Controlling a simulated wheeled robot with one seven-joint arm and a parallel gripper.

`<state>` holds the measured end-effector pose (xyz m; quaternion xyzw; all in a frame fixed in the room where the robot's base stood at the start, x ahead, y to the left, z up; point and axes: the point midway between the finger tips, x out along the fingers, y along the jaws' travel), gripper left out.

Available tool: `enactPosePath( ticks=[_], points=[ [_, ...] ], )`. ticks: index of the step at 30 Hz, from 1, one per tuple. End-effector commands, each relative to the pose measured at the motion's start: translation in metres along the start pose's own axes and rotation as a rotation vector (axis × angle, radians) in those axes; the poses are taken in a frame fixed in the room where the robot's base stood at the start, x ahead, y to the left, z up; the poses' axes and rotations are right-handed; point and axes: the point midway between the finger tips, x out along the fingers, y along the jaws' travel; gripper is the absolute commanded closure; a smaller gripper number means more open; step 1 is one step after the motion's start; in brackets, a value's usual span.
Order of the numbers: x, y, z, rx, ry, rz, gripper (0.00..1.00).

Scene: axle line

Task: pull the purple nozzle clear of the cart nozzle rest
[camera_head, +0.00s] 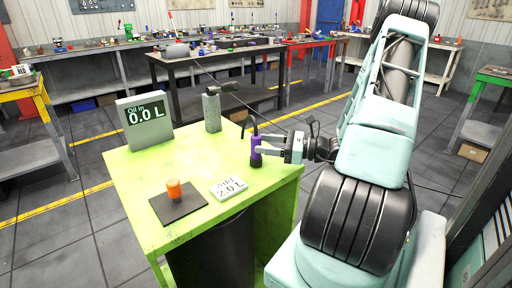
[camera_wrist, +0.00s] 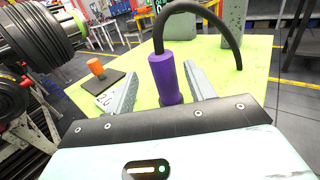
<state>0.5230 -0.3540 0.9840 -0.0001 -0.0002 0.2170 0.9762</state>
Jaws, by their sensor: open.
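The purple nozzle (camera_head: 256,156) stands upright near the right edge of the lime green cart top (camera_head: 190,150), with a black hose rising from its upper end. It also shows in the wrist view (camera_wrist: 165,78), with the hose (camera_wrist: 205,10) arching over to the right. My gripper (camera_head: 263,147) is open at the nozzle. In the wrist view my gripper (camera_wrist: 162,76) has one finger to each side of the nozzle, with visible gaps.
Cluttered workbenches stand behind.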

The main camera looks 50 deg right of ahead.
Motion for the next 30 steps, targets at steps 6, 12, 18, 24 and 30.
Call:
enactPosePath(
  ticks=[6, 12, 18, 24, 30],
  points=[
    [0.021, -0.002, 0.004, 0.002, 0.0, 0.002, 0.46],
    [0.048, -0.004, 0.005, 0.001, -0.001, 0.002, 0.46],
    [0.054, -0.004, 0.004, 0.0, 0.0, -0.001, 0.46],
    [0.054, -0.004, 0.004, 0.0, 0.0, -0.001, 0.66],
    [0.054, -0.004, 0.004, 0.0, -0.001, 0.0, 1.0]
  ],
)
